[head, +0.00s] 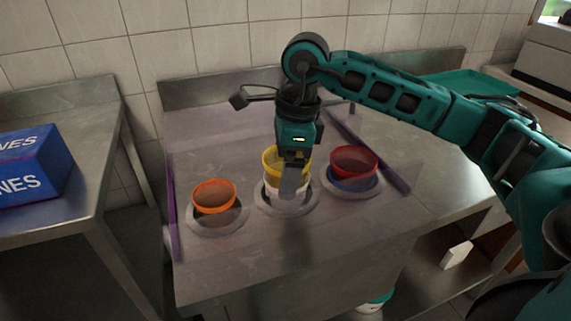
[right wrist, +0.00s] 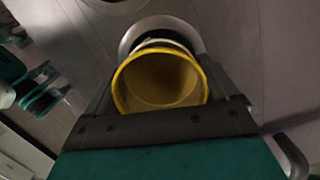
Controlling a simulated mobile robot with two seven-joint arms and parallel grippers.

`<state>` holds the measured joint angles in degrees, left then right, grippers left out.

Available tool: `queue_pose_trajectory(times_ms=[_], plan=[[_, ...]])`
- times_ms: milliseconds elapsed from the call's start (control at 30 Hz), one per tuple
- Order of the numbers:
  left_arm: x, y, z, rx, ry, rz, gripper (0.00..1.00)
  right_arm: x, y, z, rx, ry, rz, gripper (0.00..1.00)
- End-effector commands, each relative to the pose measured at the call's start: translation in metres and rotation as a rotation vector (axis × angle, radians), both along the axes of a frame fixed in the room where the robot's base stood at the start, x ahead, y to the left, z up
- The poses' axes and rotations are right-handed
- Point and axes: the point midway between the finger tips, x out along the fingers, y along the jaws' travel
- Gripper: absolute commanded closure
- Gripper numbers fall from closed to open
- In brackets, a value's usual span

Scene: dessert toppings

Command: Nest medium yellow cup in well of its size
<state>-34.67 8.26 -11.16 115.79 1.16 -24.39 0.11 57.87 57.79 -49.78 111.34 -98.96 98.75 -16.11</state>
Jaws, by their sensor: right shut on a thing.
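The medium yellow cup (head: 271,163) is in my right gripper (head: 290,178), above the middle well (head: 262,200) of the counter. The cup looks upright, with its lower part at or in the ring; the gripper hides part of it, so I cannot tell how deep it sits. In the right wrist view the yellow rim (right wrist: 120,85) shows between the fingers, with the grey ring (right wrist: 190,30) just beyond it. My left gripper is not in view.
An orange cup (head: 214,194) is in the left well (head: 205,230). A red cup (head: 354,160) is at the right well (head: 362,195), over something blue. Purple strips (head: 172,210) edge the counter. A blue box (head: 32,165) stands on the left table.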

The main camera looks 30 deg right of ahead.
Motion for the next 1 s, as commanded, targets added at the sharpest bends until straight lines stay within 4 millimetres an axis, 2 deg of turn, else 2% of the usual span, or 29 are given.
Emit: queue_pose_trajectory(times_ms=[300, 333, 433, 1000], plan=[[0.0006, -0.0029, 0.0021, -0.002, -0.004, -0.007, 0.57, 0.0000, -0.0002, -0.0017, 0.000, 0.000, 0.000, 0.41], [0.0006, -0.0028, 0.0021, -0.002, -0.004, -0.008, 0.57, 0.0000, -0.0002, -0.0017, 0.000, 0.000, 0.000, 0.11], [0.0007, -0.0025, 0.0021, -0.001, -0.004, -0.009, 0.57, -0.0001, -0.0001, -0.0016, 0.000, 0.000, 0.000, 0.01], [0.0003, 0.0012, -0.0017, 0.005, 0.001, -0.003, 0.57, 0.0000, 0.0000, -0.0017, 0.000, 0.000, 0.000, 0.00]])
